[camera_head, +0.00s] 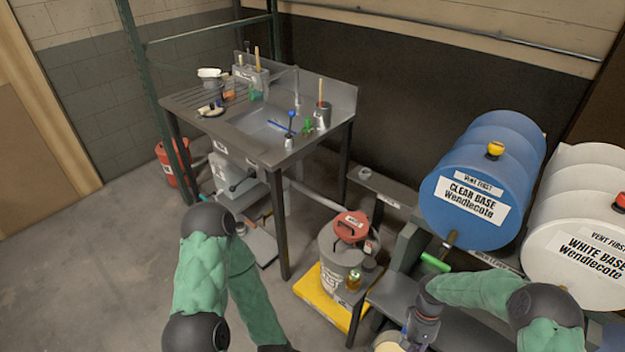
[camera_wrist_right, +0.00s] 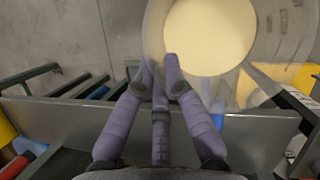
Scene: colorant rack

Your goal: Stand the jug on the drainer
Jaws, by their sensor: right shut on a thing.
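The jug (camera_wrist_right: 268,50) is a clear-walled vessel with marks on its side and cream-coloured liquid inside. My right gripper (camera_wrist_right: 163,82) is shut on it at its near side in the wrist view. In the head view only part of the jug (camera_head: 388,346) shows at the bottom edge, beside my right wrist. The drainer (camera_head: 196,98) is the ridged left part of the metal sink unit, far across the room from the jug. A white bowl and a small dish with a brush are on it. My left arm shows, but its gripper is out of view.
The sink basin (camera_head: 262,128) has brushes and a metal pot (camera_head: 322,117) beside it. A red-lidded waste can (camera_head: 343,252) stands on a yellow base. Blue (camera_head: 478,150) and white (camera_head: 585,170) drums lie at right. The floor at left is clear.

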